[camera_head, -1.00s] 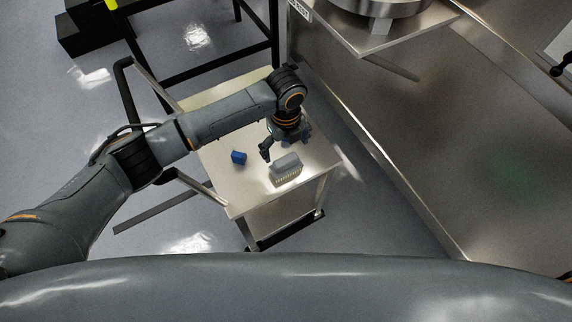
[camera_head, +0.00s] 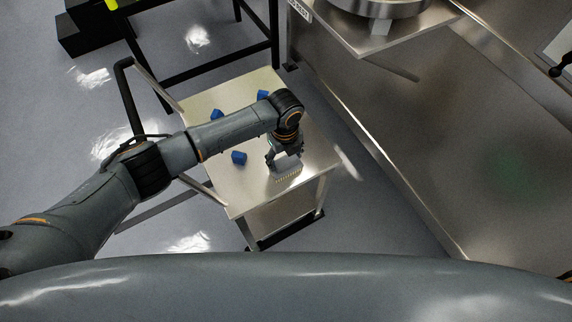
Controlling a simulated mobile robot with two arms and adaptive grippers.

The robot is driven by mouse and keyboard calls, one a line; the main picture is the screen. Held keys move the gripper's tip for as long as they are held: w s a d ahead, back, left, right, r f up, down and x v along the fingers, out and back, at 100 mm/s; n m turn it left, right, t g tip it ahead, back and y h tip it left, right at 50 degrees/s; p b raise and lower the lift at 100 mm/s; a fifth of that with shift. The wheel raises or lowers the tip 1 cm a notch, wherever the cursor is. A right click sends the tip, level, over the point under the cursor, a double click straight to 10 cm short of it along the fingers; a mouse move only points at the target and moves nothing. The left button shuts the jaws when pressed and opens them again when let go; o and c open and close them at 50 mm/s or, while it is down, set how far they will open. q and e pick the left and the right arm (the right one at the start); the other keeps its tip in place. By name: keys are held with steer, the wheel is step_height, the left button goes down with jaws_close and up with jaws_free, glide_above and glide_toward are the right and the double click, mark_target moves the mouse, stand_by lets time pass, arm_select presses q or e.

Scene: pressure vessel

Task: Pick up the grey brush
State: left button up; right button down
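The grey brush (camera_head: 287,174) lies on the top of a metal cart (camera_head: 234,196), near its right front part, with its pale bristle edge toward me. My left gripper (camera_head: 284,160) points down right at the brush, with its fingers over the brush's upper part and hiding some of it. The fingers look spread, one at the left end and one toward the right. I cannot tell whether they touch the brush. My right gripper is not in view.
Several small blue objects lie on the cart, one (camera_head: 239,158) left of the brush, another (camera_head: 217,114) farther back and one (camera_head: 263,95) beyond my arm. A large steel surface (camera_head: 440,130) is on the right. A black frame (camera_head: 215,64) stands behind the cart.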

arm_select(q)
steer(key=c, duration=0.4)
steer(key=shift+r, duration=0.3)
step_height(320, 180, up, 2)
steer(key=shift+r, duration=0.1)
steer(key=s+r, duration=1)
steer(key=s, duration=0.4)
steer(key=shift+p, duration=0.3)
steer(key=shift+d+r, duration=0.1)
